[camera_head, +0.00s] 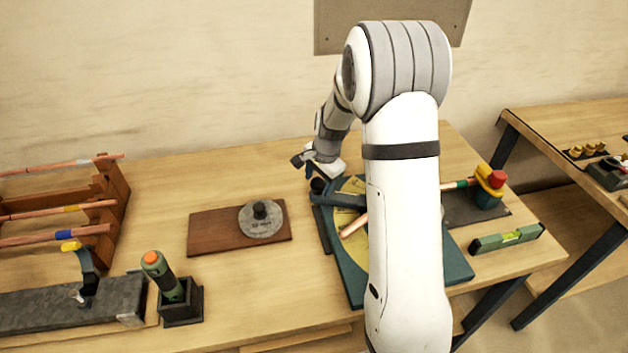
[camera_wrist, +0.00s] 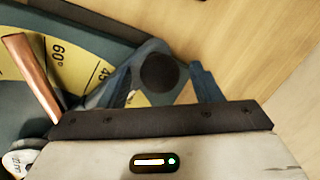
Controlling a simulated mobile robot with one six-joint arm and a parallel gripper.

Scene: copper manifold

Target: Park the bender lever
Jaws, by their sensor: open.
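The bender (camera_head: 352,285) is a teal plate with a yellow degree scale, and my arm hides much of it. Its dark lever (camera_head: 338,199) ends in a round black knob (camera_head: 318,186) at the plate's far left corner. My gripper (camera_head: 311,171) is open right at that knob. In the wrist view the knob (camera_wrist: 158,72) shows between the two blue fingers, with a gap on each side. I cannot tell how deep the fingers reach around it. A copper tube (camera_wrist: 30,75) lies across the scale, near the 60 mark; the 45 mark is also visible.
A brown board with a grey disc (camera_head: 262,220) lies left of the bender. A green torch in a black holder (camera_head: 181,305) and a tube rack (camera_head: 112,205) stand further left. A spirit level (camera_head: 507,238) and a red-and-yellow tool (camera_head: 490,185) are at the right.

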